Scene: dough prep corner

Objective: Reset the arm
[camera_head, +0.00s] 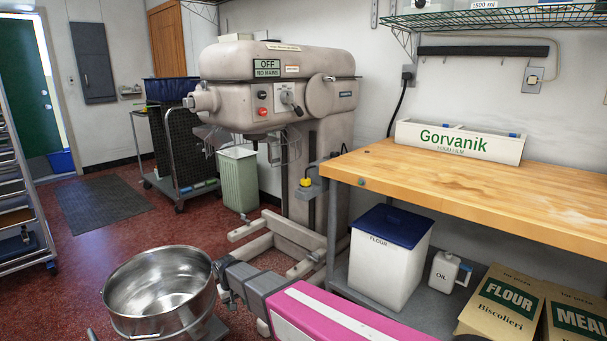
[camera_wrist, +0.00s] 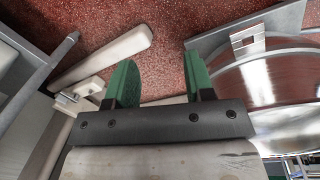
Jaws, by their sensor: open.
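My gripper (camera_wrist: 160,82) shows in the wrist view with its two green fingers spread wide apart. Nothing is between them except the view of the red floor beyond. In the head view, my arm reaches in from the bottom, and its end is close to the right side of the steel mixing bowl (camera_head: 160,285). The fingers are too small to make out there. The bowl looks empty, and its shiny wall also shows at the right of the wrist view (camera_wrist: 285,85). I cannot tell from these views whether anything touches the bowl.
The large mixer (camera_head: 275,85) stands behind, its base legs (camera_head: 290,235) low beside my arm. At right is a wooden worktable (camera_head: 480,190), with a flour bin (camera_head: 385,265), oil jug (camera_head: 445,272) and bags (camera_head: 505,305) below. Open red floor (camera_head: 110,240) lies left.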

